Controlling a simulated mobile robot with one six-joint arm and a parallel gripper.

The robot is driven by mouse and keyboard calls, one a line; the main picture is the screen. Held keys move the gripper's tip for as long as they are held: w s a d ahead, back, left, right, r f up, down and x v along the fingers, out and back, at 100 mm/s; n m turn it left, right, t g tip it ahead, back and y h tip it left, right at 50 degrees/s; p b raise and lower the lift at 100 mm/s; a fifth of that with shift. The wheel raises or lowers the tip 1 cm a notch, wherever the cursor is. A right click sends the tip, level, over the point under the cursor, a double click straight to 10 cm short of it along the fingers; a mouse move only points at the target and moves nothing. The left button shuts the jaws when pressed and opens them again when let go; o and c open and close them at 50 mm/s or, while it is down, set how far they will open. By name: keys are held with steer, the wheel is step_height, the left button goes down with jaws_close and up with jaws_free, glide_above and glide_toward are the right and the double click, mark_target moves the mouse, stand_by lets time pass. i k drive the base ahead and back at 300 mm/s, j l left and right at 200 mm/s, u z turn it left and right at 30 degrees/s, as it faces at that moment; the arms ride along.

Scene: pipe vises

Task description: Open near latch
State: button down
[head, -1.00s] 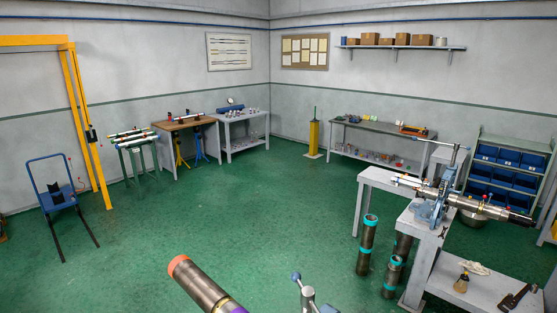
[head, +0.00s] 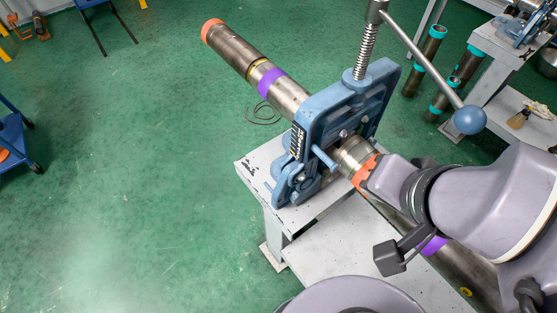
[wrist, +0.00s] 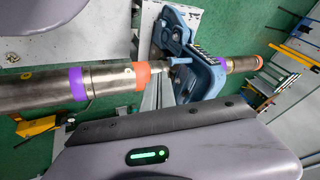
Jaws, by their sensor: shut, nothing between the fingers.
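The blue pipe vise (head: 348,108) stands on a grey bench and encircles a steel pipe (head: 228,50). Its near latch (head: 324,157) is a blue pin-like handle on the side toward me. The frames do not clearly show whether the latch is engaged. The vise (wrist: 203,75) and latch handle (wrist: 180,61) also show in the wrist view. My gripper (head: 385,180) is beside the pipe's orange band, right of the latch and apart from it. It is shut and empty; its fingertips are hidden. Its housing (wrist: 165,145) fills the bottom of the wrist view.
The grey bench (head: 260,160) has a lower shelf (head: 335,240). The vise's screw and long ball-ended handle (head: 469,119) rise above it at the right. The pipe extends under my arm. Teal-banded pipes (head: 424,62) stand at the back right.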

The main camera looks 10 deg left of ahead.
mark_target(280, 200)
steer(key=i+u, duration=0.1)
steer(key=u, duration=0.4)
steer(key=i+u, duration=0.15)
steer(key=u, duration=0.35)
